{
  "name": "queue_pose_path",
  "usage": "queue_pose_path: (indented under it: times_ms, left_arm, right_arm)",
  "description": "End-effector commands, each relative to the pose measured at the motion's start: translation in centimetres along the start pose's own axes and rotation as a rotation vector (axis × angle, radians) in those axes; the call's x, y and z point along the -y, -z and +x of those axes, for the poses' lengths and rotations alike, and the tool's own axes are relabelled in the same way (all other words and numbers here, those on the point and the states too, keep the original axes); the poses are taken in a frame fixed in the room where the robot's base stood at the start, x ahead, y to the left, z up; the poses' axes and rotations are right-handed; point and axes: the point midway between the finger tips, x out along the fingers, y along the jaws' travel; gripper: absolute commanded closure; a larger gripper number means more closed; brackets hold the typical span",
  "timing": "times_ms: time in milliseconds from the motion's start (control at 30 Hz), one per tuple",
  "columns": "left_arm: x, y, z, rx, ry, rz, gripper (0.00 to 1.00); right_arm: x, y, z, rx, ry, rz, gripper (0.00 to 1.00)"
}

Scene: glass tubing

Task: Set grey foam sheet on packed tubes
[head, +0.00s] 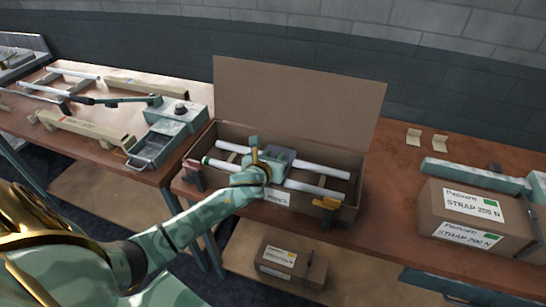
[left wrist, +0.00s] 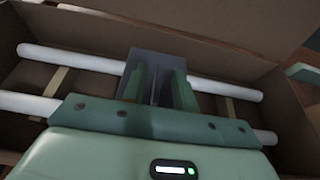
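An open cardboard box (head: 345,208) stands on the brown bench with its lid up. White glass tubes (head: 316,170) lie lengthwise in it; they also cross the left wrist view (left wrist: 78,59). The grey foam sheet (head: 283,157) is over the middle of the tubes; it shows as a grey rectangle in the left wrist view (left wrist: 158,58). My left gripper (head: 260,160) is over the box, its green fingers on either side of a narrow grey upright part of the sheet, seemingly shut on it. The sheet's near part is hidden, and I cannot tell if its underside touches the tubes. My right gripper is out of view.
A closed labelled carton (head: 470,215) stands right of the box, near a green tool (head: 475,176). Two small tan pieces (head: 426,139) lie behind. A left-hand table holds a green device (head: 172,128). Another carton (head: 290,263) sits on the shelf below.

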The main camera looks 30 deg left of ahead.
Motion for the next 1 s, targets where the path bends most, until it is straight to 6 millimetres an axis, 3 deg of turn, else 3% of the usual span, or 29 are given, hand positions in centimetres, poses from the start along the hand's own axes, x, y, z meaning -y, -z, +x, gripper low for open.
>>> queue_pose_path:
  times_ms: [33,233,700,1000]
  left_arm:
    - [0.1,1.6,-0.1,-0.028,0.001,0.004,0.72]
    - [0.3,0.3,-0.6,-0.027,0.003,0.002,0.72]
    - [0.1,-0.5,-10.9,-0.017,0.001,0.003,0.72]
    - [0.0,-0.5,-12.5,-0.013,-0.001,0.002,0.72]
  right_arm:
    - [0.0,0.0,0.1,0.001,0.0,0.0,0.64]
    - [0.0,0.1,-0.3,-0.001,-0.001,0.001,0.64]
    - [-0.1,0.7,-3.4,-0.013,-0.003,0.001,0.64]
    - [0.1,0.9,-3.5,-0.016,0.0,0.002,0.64]
